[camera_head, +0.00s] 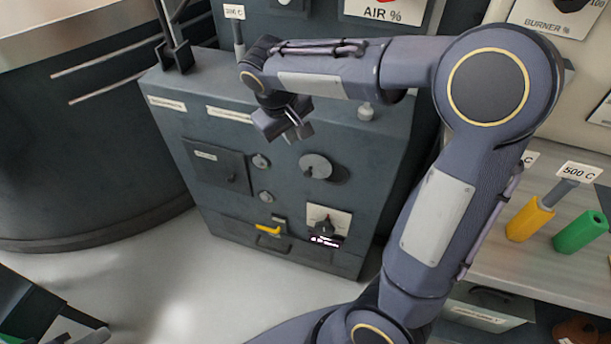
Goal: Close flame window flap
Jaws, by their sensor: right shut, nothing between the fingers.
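A dark grey cabinet (190,120) stands on the floor in the middle. Its front has a square hinged-looking panel (218,167) with a small label, and a round light-grey disc (316,167) with a shadow at its right. I cannot tell for sure which of these is the flame window flap, or how far open it stands. My right gripper (297,132) is shut and empty. It points down in front of the cabinet's upper front edge, just above the disc in the picture. Whether it touches the cabinet cannot be seen. My left gripper is not in view.
Lower on the cabinet are a yellow handle (268,228) and a dark knob (325,225) on a white plate. A bench (545,255) at right holds yellow (530,220) and green (580,232) cylinders. A large dark round vessel (80,150) stands at left. The floor (190,280) before the cabinet is clear.

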